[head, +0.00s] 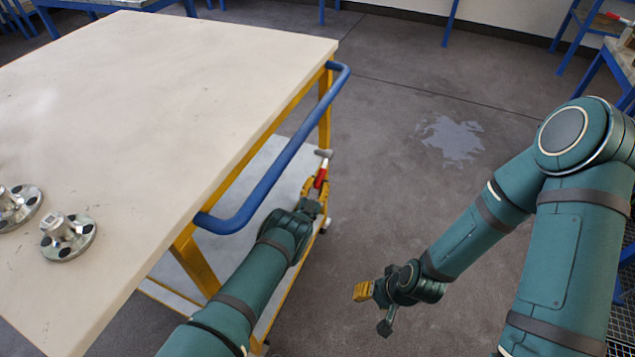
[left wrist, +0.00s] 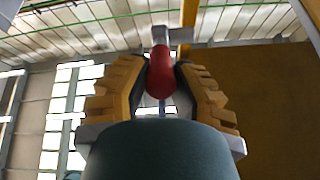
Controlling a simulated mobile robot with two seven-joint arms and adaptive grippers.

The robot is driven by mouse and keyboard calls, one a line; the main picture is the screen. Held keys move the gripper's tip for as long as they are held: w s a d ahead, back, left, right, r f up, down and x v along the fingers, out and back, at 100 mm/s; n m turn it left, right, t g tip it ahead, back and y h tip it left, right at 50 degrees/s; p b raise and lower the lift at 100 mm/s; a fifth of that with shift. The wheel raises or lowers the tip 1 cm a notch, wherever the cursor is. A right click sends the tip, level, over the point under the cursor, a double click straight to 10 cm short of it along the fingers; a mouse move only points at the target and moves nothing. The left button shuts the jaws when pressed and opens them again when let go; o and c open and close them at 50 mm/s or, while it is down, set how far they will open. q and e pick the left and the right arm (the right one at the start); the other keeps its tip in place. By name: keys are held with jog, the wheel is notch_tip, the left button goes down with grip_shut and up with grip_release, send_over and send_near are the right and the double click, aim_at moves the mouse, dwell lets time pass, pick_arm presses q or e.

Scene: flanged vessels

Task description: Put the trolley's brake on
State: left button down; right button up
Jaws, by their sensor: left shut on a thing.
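The trolley has a pale worn top (head: 200,70), a yellow frame and a blue push rail (head: 275,175) along its right side. A lever with a red grip (head: 320,178) and a grey crosspiece stands beside the frame, below the rail. My left gripper (head: 316,189) is shut on this lever. In the left wrist view, the red grip (left wrist: 161,72) sits between the two yellow fingers of the left gripper (left wrist: 160,85), with the crosspiece at its top end. The lever's lower end is hidden. My right gripper (head: 368,291) is apart from the trolley, over the floor; its opening is unclear.
Metal flanged parts (head: 68,236) stand on the trolley top at the left. A lower pale shelf (head: 285,160) shows under the rail. The floor (head: 400,110) right of the trolley is clear, with a pale wet-looking patch (head: 452,137). Blue-framed benches stand around the edges.

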pick_arm(q)
jog(key=shift+w+f+t+h, duration=0.3)
jog(key=shift+t+h, duration=0.1)
jog(key=shift+t, duration=0.1)
jog(key=shift+w+d, duration=0.1)
jog(key=shift+w, duration=0.05)
pick_arm(e)
jog(key=shift+o, duration=0.2)
dwell(0.3)
